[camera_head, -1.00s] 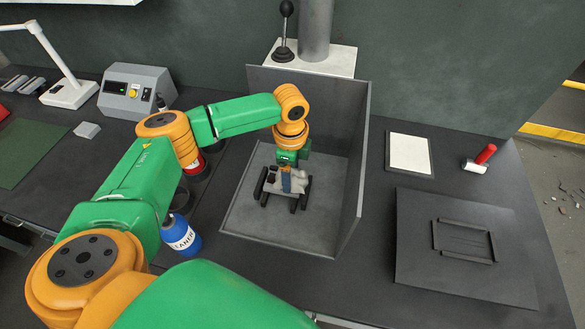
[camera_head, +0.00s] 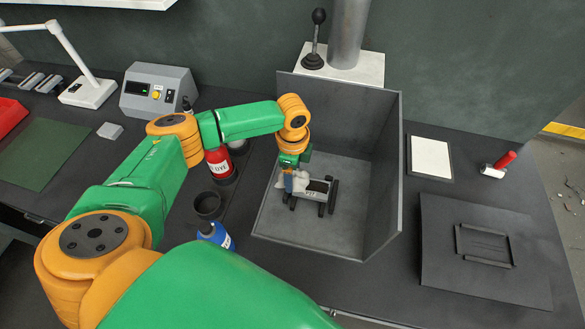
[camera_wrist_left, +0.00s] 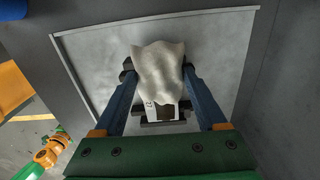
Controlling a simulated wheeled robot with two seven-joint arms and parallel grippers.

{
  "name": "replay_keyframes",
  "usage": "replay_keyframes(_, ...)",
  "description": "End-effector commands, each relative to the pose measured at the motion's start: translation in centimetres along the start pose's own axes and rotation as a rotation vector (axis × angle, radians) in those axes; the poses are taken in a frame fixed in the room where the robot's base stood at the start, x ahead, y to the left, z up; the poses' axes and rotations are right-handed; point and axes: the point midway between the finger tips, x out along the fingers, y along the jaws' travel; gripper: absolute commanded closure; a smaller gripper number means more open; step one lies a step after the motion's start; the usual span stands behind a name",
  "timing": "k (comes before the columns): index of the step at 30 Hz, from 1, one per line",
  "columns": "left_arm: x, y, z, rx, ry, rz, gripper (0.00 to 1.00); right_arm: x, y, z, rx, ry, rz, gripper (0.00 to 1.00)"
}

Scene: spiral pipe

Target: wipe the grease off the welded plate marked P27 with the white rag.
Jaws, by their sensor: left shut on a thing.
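The welded plate marked P27 (camera_head: 315,194) rests across dark bars inside the grey open-fronted booth (camera_head: 330,238). A dark patch shows on its upper face and the label is on its front side. My left gripper (camera_head: 290,183) is shut on the white rag (camera_head: 298,183) over the left end of the plate. In the left wrist view the rag (camera_wrist_left: 160,72) is bunched between the blue fingers (camera_wrist_left: 157,80) and hides most of the plate (camera_wrist_left: 158,109). I cannot tell whether the rag presses on the plate. My right gripper is not in view.
The booth's walls (camera_head: 385,185) stand behind and to the right of the plate. A red bottle (camera_head: 219,166) and a blue bottle (camera_head: 214,234) stand left of the booth, near my left arm. A red-handled tool (camera_head: 498,164) and a dark panel (camera_head: 480,250) lie at right.

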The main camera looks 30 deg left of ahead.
Motion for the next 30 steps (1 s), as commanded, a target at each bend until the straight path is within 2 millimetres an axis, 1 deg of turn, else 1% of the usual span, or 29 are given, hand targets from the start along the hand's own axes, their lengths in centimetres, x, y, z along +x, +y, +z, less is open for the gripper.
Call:
replay_keyframes(1,-1.8,0.0,0.0,0.002,0.000,-0.003,0.71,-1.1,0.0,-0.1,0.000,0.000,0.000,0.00)
replay_keyframes(7,-3.1,0.2,-0.1,-0.001,-0.001,-0.001,0.71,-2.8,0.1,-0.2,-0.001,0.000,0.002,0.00)
replay_keyframes(15,-5.4,0.0,-0.4,-0.005,0.000,-0.002,0.71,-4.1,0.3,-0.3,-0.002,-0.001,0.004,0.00)
replay_keyframes(18,-5.9,-0.2,-0.5,-0.007,0.001,-0.003,0.71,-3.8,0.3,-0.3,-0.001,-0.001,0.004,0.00)
replay_keyframes(24,-7.3,-0.5,-0.6,-0.009,0.000,-0.002,0.71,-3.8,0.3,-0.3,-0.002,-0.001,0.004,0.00)
replay_keyframes(30,-7.5,-0.5,-0.6,-0.010,-0.001,-0.001,0.71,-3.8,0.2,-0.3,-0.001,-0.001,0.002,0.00)
